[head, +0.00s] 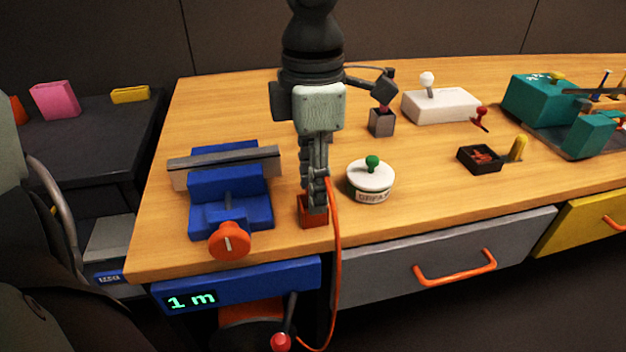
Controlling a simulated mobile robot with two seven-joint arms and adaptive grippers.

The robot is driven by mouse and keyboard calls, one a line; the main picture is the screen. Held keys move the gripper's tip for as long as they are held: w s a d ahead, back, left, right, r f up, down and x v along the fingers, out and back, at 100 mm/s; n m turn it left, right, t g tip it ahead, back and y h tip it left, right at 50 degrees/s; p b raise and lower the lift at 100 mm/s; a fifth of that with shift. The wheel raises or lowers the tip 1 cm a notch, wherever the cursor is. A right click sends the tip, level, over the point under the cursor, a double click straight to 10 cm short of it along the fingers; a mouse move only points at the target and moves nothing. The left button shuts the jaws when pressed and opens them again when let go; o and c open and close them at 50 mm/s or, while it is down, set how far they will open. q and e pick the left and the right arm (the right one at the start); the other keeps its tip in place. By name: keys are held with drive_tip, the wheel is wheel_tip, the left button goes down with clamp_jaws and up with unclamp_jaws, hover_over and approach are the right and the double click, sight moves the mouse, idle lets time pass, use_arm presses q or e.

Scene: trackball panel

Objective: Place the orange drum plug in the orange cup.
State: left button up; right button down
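My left gripper (318,190) comes down from the top of the head view and points straight down, its fingers close together. An orange cable (335,235) runs from between the fingertips over the table's front edge, so the fingers appear shut on the orange drum plug; the plug itself is almost wholly hidden. The orange cup (313,218), a small square orange-red block, stands on the table directly below the fingertips. The fingertips overlap its top in this view; I cannot tell how deep the plug sits in it. My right gripper is not in view.
A blue vise (230,190) stands left of the cup, and a white round pot with a green knob (371,180) close to its right. A grey block (382,122) and white joystick box (440,105) stand behind. The cable hangs past the drawers (450,262) to the drum below.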

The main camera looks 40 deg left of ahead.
use_arm(q)
wheel_tip(320, 180, up, 12)
idle(0.6)
drive_tip(key=shift+s, duration=0.1)
idle(0.4)
